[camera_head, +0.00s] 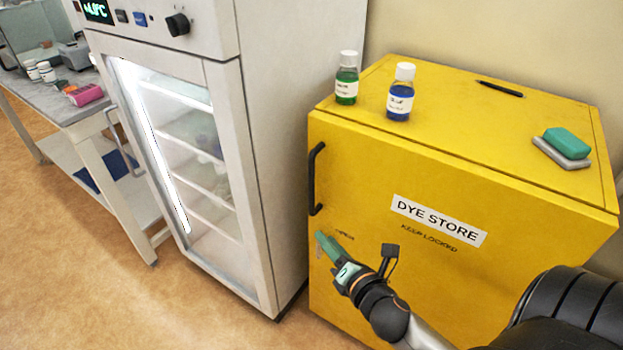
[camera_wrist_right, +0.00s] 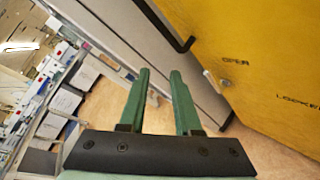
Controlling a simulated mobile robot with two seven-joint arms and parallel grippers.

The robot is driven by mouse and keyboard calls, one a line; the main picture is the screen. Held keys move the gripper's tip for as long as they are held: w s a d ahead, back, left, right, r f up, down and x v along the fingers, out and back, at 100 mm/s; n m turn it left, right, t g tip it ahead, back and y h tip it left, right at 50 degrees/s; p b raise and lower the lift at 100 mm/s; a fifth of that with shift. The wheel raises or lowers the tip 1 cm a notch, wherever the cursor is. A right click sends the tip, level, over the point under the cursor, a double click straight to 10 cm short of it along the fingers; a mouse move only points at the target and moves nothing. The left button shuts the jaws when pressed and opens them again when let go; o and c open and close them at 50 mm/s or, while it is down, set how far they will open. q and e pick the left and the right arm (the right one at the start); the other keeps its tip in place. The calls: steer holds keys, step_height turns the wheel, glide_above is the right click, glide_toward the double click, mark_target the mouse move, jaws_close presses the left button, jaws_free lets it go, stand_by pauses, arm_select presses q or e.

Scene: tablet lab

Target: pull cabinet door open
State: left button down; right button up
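The yellow cabinet (camera_head: 350,240) stands on the right of the head view, marked "DYE STORE" and "KEEP LOCKED". Its front door looks shut. A black bar handle (camera_head: 314,178) is upright near the door's left edge; it also shows at the top of the right wrist view (camera_wrist_right: 168,28). My right gripper (camera_head: 321,238), with green fingers, is in front of the door, below the handle and apart from it. In the right wrist view its fingers (camera_wrist_right: 161,73) are parted with nothing between them. A small metal fitting, perhaps a lock (camera_wrist_right: 226,83), sits on the door near the lettering. My left gripper is out of view.
A green-filled bottle (camera_head: 346,88), a blue-filled bottle (camera_head: 400,101), a black pen (camera_head: 499,88) and a green block on a grey one (camera_head: 567,143) rest on the cabinet top. A glass-door fridge (camera_head: 259,150) stands close on the left. Floor is clear in front.

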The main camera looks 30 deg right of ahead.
mark_target(313, 175)
step_height(313, 175, up, 7)
steer(key=w+d+n+t+h+b, duration=0.1)
steer(key=w+d+n+t, duration=0.15)
steer(key=n, duration=0.65)
steer(key=w+d, duration=0.1)
steer(key=w, duration=0.7)
steer(key=w+d+p, duration=0.1)
steer(key=w, duration=0.3)
steer(key=shift+d+f, duration=0.1)
steer(key=shift+d, duration=0.2)
jaws_close()
